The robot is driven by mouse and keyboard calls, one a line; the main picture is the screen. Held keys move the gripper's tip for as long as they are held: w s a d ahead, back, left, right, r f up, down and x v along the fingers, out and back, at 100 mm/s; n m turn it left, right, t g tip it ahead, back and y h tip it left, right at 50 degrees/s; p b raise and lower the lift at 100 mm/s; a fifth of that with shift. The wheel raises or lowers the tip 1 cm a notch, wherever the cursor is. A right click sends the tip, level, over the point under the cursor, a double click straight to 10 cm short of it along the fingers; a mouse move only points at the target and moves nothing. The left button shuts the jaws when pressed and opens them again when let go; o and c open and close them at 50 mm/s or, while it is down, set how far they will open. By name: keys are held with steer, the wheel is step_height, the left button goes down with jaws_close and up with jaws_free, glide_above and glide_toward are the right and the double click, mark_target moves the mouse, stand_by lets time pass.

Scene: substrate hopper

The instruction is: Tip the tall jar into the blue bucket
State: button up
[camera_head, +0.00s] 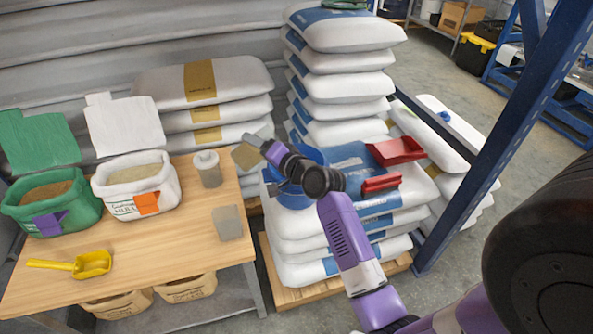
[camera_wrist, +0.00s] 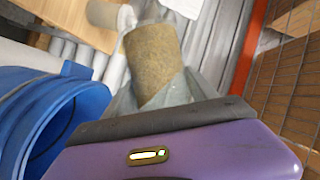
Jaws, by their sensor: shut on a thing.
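My gripper (camera_head: 262,146) is shut on a clear jar (camera_head: 248,157) filled with tan, grainy stuff. In the wrist view the held jar (camera_wrist: 153,62) sticks out from between the fingers (camera_wrist: 155,95) and looks tilted. The blue bucket (camera_head: 291,199) stands on the stacked sacks, partly hidden behind my arm. In the wrist view the bucket (camera_wrist: 92,92) is at the left, its mouth open, apart from the jar. In the head view the jar is up and left of the bucket. I cannot tell whether anything is in the bucket.
Two other jars, one lidded (camera_head: 208,169) and one squarish (camera_head: 228,222), stand on the wooden table (camera_head: 150,265). A green sack (camera_head: 60,222), a white sack (camera_head: 160,200) and a yellow scoop (camera_head: 92,265) are there too. A blue rack post (camera_head: 500,135) rises at right.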

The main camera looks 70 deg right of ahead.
steer(key=shift+f+m+t+b, duration=0.5)
steer(key=shift+f+m+b, duration=0.4)
steer(key=shift+b, duration=0.25)
steer(key=m+b, duration=0.1)
steer(key=f+m+t+b, duration=0.1)
steer(key=b, duration=0.1)
steer(key=shift+s+d+f, duration=0.15)
steer(key=shift+s+d, duration=0.05)
steer(key=m, duration=0.1)
steer(key=b, duration=0.1)
steer(key=m+t+b, duration=0.1)
steer(key=shift+s+d+r+m, duration=0.2)
steer(key=shift+s+d+m, duration=0.05)
steer(key=shift+m, duration=0.05)
steer(key=r+m, duration=0.1)
steer(key=d+m+h+b, duration=0.1)
steer(key=m, duration=0.1)
steer(key=shift+s+r+t, duration=0.3)
steer(key=shift+s+r, duration=0.05)
steer(key=shift+s, duration=0.05)
steer(key=shift+a, duration=0.1)
